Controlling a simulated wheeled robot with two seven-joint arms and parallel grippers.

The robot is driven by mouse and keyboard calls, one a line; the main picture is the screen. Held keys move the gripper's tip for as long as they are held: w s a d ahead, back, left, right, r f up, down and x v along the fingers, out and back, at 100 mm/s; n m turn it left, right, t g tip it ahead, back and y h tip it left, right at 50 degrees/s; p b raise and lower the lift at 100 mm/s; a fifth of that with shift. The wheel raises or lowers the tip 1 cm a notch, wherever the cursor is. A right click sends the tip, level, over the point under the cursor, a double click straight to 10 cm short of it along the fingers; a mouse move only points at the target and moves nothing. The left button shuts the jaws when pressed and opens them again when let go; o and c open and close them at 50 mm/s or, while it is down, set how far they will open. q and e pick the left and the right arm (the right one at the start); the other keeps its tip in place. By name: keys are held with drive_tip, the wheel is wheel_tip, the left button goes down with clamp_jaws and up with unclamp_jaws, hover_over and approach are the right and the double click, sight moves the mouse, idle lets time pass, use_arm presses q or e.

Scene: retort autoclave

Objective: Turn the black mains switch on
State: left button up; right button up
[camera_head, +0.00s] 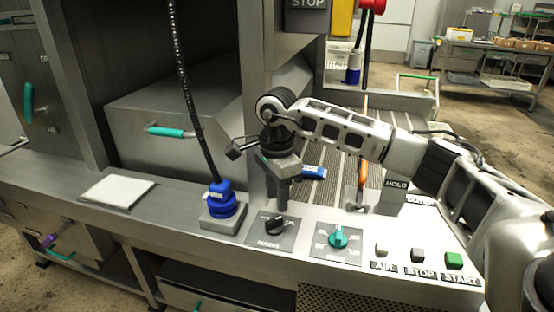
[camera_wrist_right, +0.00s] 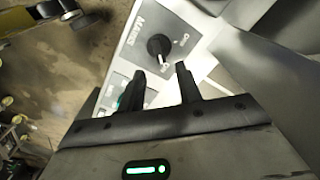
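The black mains switch (camera_head: 274,225) is a round knob on a grey plate on the sloped steel panel. In the right wrist view the knob (camera_wrist_right: 158,47) sits beyond my fingertips, beside the word MAINS; its white mark appears to point towards the lower label, which looks like OFF. My right gripper (camera_head: 283,206) points down just above and behind the knob. In the wrist view its two fingers (camera_wrist_right: 161,80) are apart with nothing between them, so it is open; the knob looks clear of them. My left gripper is not in view.
Right of the switch are a teal knob (camera_head: 338,237) and white, grey and green push buttons (camera_head: 454,259). A blue plug (camera_head: 222,197) with a black cable stands left of it. A white pad (camera_head: 118,191) lies on the left ledge. An orange-handled lever (camera_head: 361,180) rises behind the panel.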

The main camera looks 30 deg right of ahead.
sight(276, 219)
wheel_tip(276, 219, up, 10)
drive_tip(key=shift+r, duration=0.15)
drive_tip(key=shift+a, duration=0.1)
idle(0.5)
